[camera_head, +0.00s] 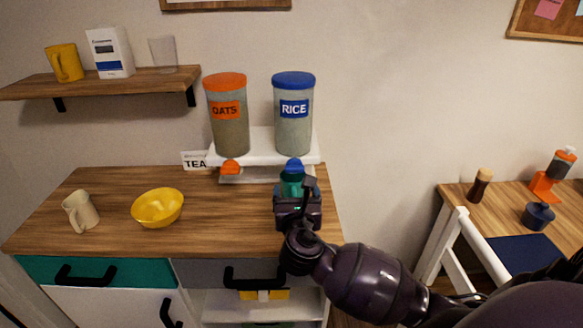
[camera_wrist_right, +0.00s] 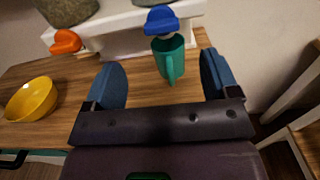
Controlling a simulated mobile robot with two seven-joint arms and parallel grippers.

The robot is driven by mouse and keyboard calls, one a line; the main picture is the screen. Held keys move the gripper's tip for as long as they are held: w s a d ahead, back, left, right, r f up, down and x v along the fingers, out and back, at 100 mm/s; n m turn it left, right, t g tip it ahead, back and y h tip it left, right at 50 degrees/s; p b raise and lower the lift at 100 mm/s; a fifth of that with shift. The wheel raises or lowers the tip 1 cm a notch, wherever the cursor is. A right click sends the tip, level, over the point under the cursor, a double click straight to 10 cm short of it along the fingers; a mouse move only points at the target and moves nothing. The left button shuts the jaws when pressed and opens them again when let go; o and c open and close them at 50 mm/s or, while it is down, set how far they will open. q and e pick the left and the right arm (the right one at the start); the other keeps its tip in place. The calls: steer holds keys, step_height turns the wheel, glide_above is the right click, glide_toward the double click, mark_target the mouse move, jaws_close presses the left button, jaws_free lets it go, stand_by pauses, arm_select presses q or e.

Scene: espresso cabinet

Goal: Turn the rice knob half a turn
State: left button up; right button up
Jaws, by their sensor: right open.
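The rice dispenser (camera_head: 294,118) is a clear canister with a blue lid and a blue RICE label, standing on a white stand (camera_head: 262,146). Its blue rice knob (camera_head: 294,165) is at the stand's front; it also shows in the right wrist view (camera_wrist_right: 161,20). A green mug (camera_wrist_right: 168,58) stands on the counter below the knob, partly hidden by my gripper in the head view. My right gripper (camera_head: 298,192) is open and empty, its blue fingers spread wide in front of the mug and knob. It appears apart from both. My left gripper is not in view.
The oats dispenser (camera_head: 228,120) with its orange knob (camera_head: 231,167) stands left of the rice one. A yellow bowl (camera_head: 157,208), a cream jug (camera_head: 81,212) and a TEA sign (camera_head: 195,161) are on the counter (camera_head: 115,185). A second table (camera_head: 505,195) is at right.

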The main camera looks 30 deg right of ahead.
mark_target(295, 169)
steer(key=x, duration=1)
steer(key=shift+w+d, duration=0.2)
steer(key=shift+w, duration=0.15)
steer(key=c, duration=0.9)
